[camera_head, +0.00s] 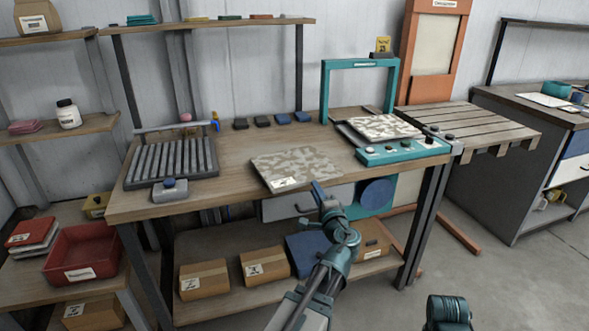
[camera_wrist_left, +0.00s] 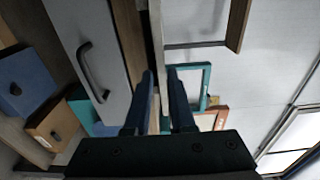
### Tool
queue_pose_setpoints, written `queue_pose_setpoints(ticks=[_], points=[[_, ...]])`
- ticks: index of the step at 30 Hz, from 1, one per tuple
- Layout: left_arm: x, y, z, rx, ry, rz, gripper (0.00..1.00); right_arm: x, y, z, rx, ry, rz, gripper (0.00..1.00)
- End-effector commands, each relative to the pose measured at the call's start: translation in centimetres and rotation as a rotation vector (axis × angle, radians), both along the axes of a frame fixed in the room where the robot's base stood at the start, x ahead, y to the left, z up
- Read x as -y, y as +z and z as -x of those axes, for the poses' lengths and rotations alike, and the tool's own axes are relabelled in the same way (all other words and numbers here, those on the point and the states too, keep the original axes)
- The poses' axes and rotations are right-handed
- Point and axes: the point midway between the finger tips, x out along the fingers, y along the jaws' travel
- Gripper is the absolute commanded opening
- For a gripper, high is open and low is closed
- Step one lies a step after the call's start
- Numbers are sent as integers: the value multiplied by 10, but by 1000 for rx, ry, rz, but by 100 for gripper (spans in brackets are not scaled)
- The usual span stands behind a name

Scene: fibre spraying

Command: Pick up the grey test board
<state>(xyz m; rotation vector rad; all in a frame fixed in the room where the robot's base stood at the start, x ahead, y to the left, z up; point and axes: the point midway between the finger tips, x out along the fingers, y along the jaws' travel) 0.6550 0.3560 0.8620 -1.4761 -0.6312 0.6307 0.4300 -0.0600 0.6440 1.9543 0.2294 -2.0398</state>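A flat grey-beige mottled board (camera_head: 294,165) with a white label lies near the front edge of the wooden workbench (camera_head: 225,190). A similar mottled board (camera_head: 383,126) lies at the right by the teal frame. My left gripper (camera_head: 318,187) is just in front of the near board's right front side, its fingers pointing toward the bench. My right gripper is not in view.
A ribbed rack (camera_head: 172,160) stands at the bench's left. A teal frame (camera_head: 360,75) and a teal control panel (camera_head: 404,150) stand at its right. A drawer (camera_head: 300,204) is under the top; cardboard boxes (camera_head: 204,279) sit on the lower shelf.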

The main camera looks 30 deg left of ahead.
Motion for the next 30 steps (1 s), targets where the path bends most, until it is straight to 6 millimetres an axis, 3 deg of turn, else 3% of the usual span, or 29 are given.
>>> queue_pose_setpoints(ticks=[6,18,30], points=[[-25,0,-26,0,1,1,22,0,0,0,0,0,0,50],[-34,0,-34,0,0,1,22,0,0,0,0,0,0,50],[-68,1,-68,0,1,1,22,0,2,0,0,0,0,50]])
